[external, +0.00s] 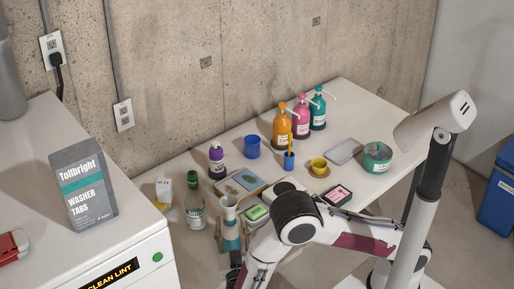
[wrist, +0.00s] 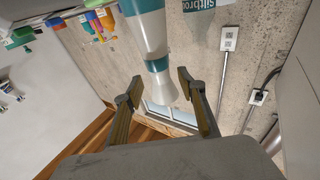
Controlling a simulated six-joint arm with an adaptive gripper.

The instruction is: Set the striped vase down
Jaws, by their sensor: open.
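The striped vase (external: 229,204), white with teal bands, is upright near the table's front edge, beside the clear bottle. Its lower part is partly hidden by my arm, so I cannot tell its base contact from the external view. In the wrist view the vase (wrist: 143,33) appears inverted, its pale flared end between my fingertips. My gripper (wrist: 158,84) is open around that end, with a visible gap at the right finger. In the external view my gripper is low by the vase, mostly hidden behind my arm.
A green-and-white sponge-like block (external: 256,212) and a tray (external: 241,184) are close right. Pump bottles (external: 301,120) stand farther back. The washer tabs box (external: 84,186) is on the left appliance.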

